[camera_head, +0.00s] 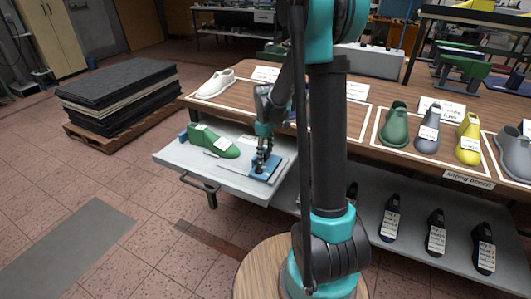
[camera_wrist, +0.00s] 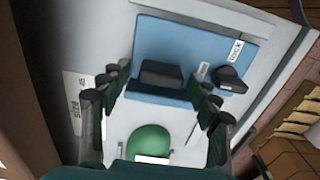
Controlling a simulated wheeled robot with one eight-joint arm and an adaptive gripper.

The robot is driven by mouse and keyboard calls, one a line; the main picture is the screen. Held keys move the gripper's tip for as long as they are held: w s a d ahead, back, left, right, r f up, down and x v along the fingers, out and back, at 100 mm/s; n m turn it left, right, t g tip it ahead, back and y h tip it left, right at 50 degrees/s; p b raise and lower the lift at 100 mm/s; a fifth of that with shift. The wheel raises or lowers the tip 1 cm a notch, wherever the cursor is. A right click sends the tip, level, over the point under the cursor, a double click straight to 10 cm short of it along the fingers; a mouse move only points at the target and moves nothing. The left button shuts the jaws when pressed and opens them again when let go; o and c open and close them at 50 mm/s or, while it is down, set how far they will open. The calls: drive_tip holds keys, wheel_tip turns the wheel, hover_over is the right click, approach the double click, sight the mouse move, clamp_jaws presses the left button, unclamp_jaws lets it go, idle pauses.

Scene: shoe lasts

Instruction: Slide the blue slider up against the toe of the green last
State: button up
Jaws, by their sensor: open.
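The green last (camera_head: 214,143) lies on a pale grey pull-out tray (camera_head: 230,178), its toe towards the blue slider. The blue slider (camera_head: 264,172) is a flat plate at the tray's right part. In the wrist view the blue slider (camera_wrist: 190,50) carries a black block (camera_wrist: 160,75) and a dark knob beside a "LOCK" label. The green last's rounded toe (camera_wrist: 148,138) shows below it, with a pale gap between. My gripper (camera_head: 263,160) is open over the slider; in the wrist view its fingers (camera_wrist: 158,92) stand either side of the block. Whether they touch it is unclear.
A small blue piece (camera_head: 184,137) is at the last's other end. The kitting bench (camera_head: 330,108) behind holds a white shoe form (camera_head: 215,84) and green, grey and yellow lasts at right. Dark lasts stand on a lower shelf (camera_head: 405,235). A stacked pallet (camera_head: 118,90) is at left.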

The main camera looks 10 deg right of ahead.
drive_tip(key=shift+f, duration=0.1)
clamp_jaws()
drive_tip(key=w+a, duration=0.1)
drive_tip(key=a, duration=0.1)
drive_tip(key=w+a, duration=0.4)
drive_tip(key=a, duration=0.1)
idle(0.4)
unclamp_jaws()
wheel_tip(320, 180, up, 12)
idle(0.7)
